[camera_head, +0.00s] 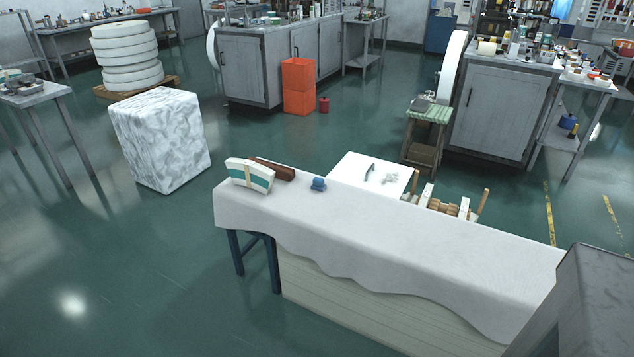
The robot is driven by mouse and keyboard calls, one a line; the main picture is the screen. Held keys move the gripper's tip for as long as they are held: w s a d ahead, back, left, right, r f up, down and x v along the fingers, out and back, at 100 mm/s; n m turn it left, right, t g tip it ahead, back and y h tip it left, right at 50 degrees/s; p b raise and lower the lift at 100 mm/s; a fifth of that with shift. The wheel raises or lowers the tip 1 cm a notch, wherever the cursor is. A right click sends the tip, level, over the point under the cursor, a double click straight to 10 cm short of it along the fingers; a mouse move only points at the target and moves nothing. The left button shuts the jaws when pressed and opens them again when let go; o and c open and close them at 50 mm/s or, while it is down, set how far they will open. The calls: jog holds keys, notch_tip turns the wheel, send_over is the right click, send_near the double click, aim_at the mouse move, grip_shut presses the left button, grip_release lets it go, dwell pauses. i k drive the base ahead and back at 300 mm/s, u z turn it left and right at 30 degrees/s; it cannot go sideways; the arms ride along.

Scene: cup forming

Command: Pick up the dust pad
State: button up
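A small blue, rounded pad-like thing (318,184) sits on the white-covered table (400,250), near its far-left part. It looks most like the dust pad, but it is too small to tell for sure. To its left stand a curved white block with a teal band and a pale strap (250,174) and a long brown block (271,168) behind it. The blue thing stands apart from both. My gripper is not in view.
A white board (371,174) with small dark and grey items lies behind the table. Wooden pieces (440,203) stand at its back edge. A marbled block (160,139) stands on the floor at left. A dark grey box shape fills the lower right. Floor at front left is clear.

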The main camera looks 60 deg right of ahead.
aim_at(318, 184)
jog(key=z, duration=0.2)
jog(key=i, duration=0.8)
jog(key=z, duration=0.6)
jog(key=i, duration=0.65)
jog(key=z, duration=0.3)
